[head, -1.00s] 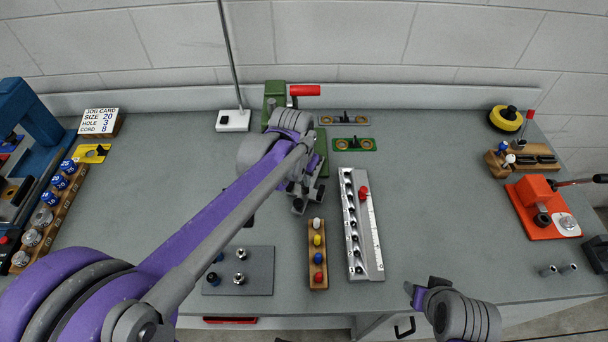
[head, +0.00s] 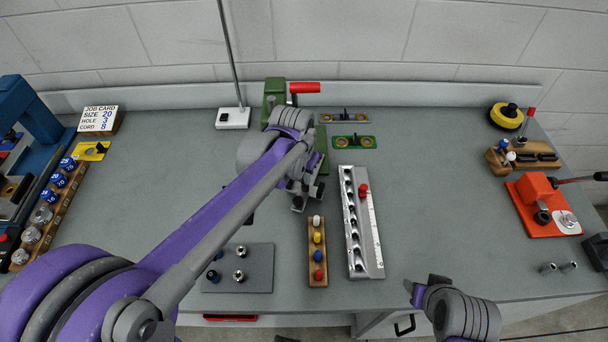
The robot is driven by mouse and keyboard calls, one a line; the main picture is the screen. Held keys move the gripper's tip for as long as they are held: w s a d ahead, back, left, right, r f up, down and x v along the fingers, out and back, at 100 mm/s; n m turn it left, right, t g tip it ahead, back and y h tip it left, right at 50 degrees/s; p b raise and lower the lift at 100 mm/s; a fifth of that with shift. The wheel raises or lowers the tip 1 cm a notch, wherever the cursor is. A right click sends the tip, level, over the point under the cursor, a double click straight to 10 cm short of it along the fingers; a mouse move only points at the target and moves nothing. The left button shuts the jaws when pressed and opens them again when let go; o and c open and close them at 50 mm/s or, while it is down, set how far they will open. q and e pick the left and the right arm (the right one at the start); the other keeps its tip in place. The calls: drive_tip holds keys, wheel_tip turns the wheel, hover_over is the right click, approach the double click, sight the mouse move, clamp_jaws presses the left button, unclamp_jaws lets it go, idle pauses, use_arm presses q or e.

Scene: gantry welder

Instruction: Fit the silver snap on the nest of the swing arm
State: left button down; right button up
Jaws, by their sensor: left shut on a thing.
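My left gripper (head: 306,200) is shut in front of the green device with the red lever (head: 304,88), above the bench between that device and the wooden peg strip. What it holds is too small and too covered by the fingers to make out. My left arm covers the lower part of the green device, so I cannot make out a swing arm or its nest there. Two silver snap-like pieces (head: 240,251) stand on the grey plate (head: 262,284) at the front, beside dark blue ones. My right gripper (head: 416,294) is at the front edge; its jaw opening is unclear.
An orange device (head: 528,190) is at the right, a white-based pole (head: 233,119) at the back. The bench right of the rail is mostly clear.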

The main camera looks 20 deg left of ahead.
use_arm(q)
drive_tip(key=shift+f, duration=0.45)
drive_tip(key=c, duration=1)
unclamp_jaws()
drive_tip(key=shift+r, duration=0.1)
drive_tip(key=shift+o, duration=0.2)
drive_tip(key=v, duration=1)
drive_tip(key=shift+r, duration=0.4)
drive_tip(key=shift+s, duration=0.2)
drive_tip(key=s+a+f+n+t, duration=0.1)
drive_tip(key=s+f, duration=0.2)
drive_tip(key=s, duration=0.2)
drive_tip(key=s+a+f+n+t, duration=0.1)
drive_tip(key=s+f, duration=0.3)
drive_tip(key=s, duration=0.2)
drive_tip(key=s+a+f+t, duration=0.1)
drive_tip(key=s+a+f, duration=0.1)
drive_tip(key=s+f, duration=0.2)
drive_tip(key=shift+s+f+n+y, duration=0.2)
drive_tip(key=shift+s+n+y, duration=0.15)
drive_tip(key=shift+s, duration=0.9)
